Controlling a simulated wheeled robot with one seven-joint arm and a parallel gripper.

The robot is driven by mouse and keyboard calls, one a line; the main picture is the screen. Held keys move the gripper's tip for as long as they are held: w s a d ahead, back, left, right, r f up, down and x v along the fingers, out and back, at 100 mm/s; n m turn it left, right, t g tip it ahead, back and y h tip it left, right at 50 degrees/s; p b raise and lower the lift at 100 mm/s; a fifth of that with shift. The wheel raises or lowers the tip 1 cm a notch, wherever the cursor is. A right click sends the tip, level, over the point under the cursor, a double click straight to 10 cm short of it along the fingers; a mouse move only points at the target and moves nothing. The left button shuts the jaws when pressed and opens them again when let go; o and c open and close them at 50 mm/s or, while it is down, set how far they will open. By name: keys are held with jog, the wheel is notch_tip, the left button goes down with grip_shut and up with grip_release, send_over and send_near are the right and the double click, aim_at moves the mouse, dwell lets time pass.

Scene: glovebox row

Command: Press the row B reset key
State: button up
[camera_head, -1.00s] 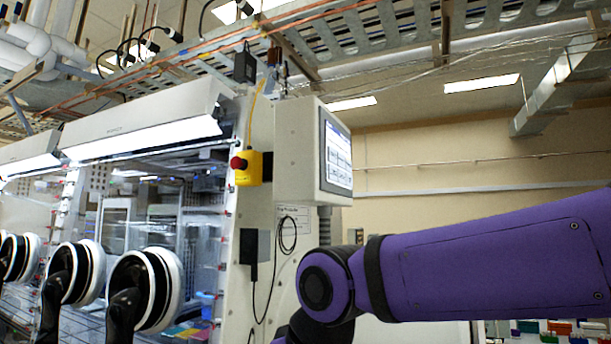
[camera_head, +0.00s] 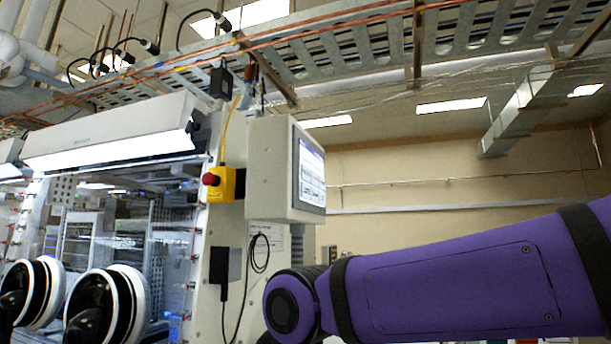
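A touchscreen panel (camera_head: 311,177) in a pale grey housing (camera_head: 272,168) is mounted on the end of the glovebox row. The screen is seen at a steep angle and shows several light blocks; their labels are too small to read, so I cannot tell which is the row B reset key. A yellow box with a red mushroom button (camera_head: 210,179) is fixed on the end wall to the left of the panel. My purple arm crosses the lower right, below the panel. My gripper is not in the picture.
Glovebox glove ports (camera_head: 105,303) line the lower left beneath a lit hood (camera_head: 115,140). A black cable (camera_head: 258,255) hangs under the panel. A cable tray (camera_head: 380,45) runs overhead. The space right of the screen, before the beige wall (camera_head: 420,170), looks open.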

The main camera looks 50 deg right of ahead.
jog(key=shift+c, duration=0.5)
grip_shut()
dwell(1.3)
